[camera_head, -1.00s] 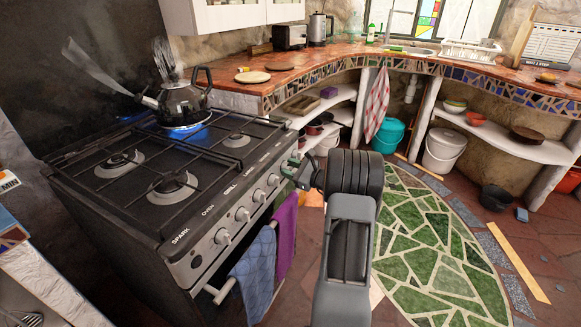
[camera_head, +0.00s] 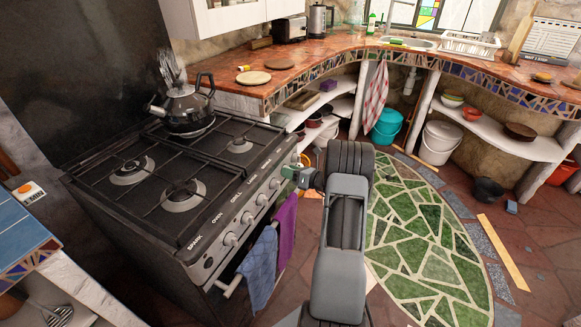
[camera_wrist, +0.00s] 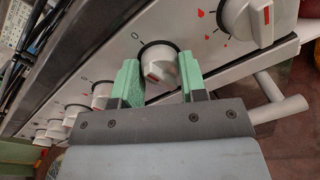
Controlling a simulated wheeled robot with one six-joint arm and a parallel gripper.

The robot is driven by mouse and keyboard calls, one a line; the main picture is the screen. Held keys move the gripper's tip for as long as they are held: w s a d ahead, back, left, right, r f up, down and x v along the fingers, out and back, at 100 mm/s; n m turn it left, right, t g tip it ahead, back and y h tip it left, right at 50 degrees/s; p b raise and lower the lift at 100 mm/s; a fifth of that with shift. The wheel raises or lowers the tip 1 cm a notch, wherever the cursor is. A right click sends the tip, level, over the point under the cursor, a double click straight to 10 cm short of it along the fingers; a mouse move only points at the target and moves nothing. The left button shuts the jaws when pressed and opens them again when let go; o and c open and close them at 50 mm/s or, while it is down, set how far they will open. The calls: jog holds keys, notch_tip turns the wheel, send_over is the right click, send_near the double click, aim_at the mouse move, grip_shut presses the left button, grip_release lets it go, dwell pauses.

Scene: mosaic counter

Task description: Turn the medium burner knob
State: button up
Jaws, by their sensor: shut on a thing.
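The stove's control panel (camera_head: 225,215) has a row of white round knobs. My gripper (camera_head: 290,172) is at its right end, with green fingers, and my arm hides part of that end. In the wrist view, my gripper (camera_wrist: 158,75) has a finger on each side of a white knob (camera_wrist: 160,62) and is shut on it. The knob's red mark points to the lower left, away from the "0" printed on the panel. I cannot read this knob's burner label.
In the wrist view, another knob (camera_wrist: 248,20) is at the upper right and several more run off to the lower left. A blue towel (camera_head: 258,268) and a purple towel (camera_head: 286,230) hang on the oven rail. The green mosaic floor (camera_head: 425,240) to the right is clear.

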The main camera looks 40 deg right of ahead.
jog(key=shift+d+r+m+p, duration=0.1)
jog(key=shift+r+m+p, duration=0.05)
jog(key=shift+m+p, duration=0.4)
jog(key=shift+m, duration=0.35)
jog(key=o, duration=0.9)
jog(key=v, duration=1.3)
jog(key=shift+s+d, duration=0.25)
jog(key=shift+d, duration=0.05)
